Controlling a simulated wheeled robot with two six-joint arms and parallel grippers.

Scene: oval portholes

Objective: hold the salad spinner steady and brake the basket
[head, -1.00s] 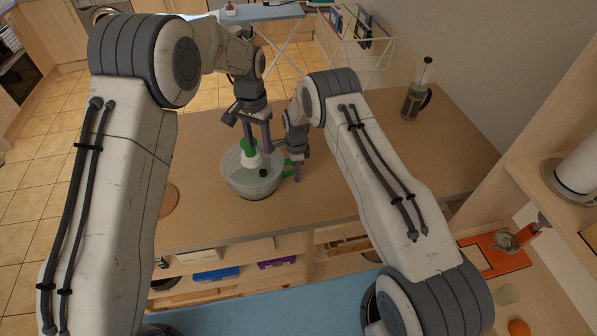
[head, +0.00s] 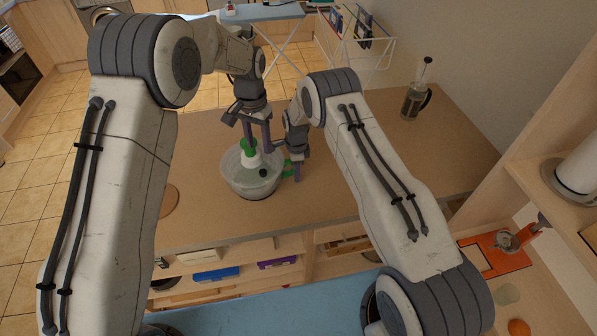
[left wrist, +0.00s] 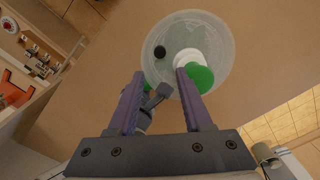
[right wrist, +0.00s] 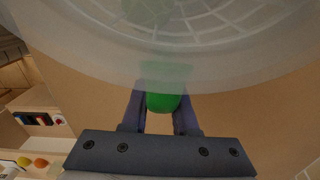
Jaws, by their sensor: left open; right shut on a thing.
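The salad spinner (head: 238,186) is a translucent bowl with a lid, upright on the brown counter. On its lid are a white and green crank knob (head: 248,148) and a small black button (head: 263,173), also seen in the left wrist view (left wrist: 159,52). My left gripper (left wrist: 160,74) is open above the lid, its fingers pointing down near the knob; whether a finger touches it I cannot tell. My right gripper (right wrist: 160,112) is shut on the green side handle (right wrist: 163,101) at the bowl's right side. The basket inside shows faintly as a slatted pattern (right wrist: 205,22).
A round brown board (head: 169,200) lies left of the spinner at the counter's front edge. A French press (head: 412,102) stands at the back right. The counter (head: 350,150) between them is mostly clear. Shelves with boxes (head: 216,274) are below the front edge.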

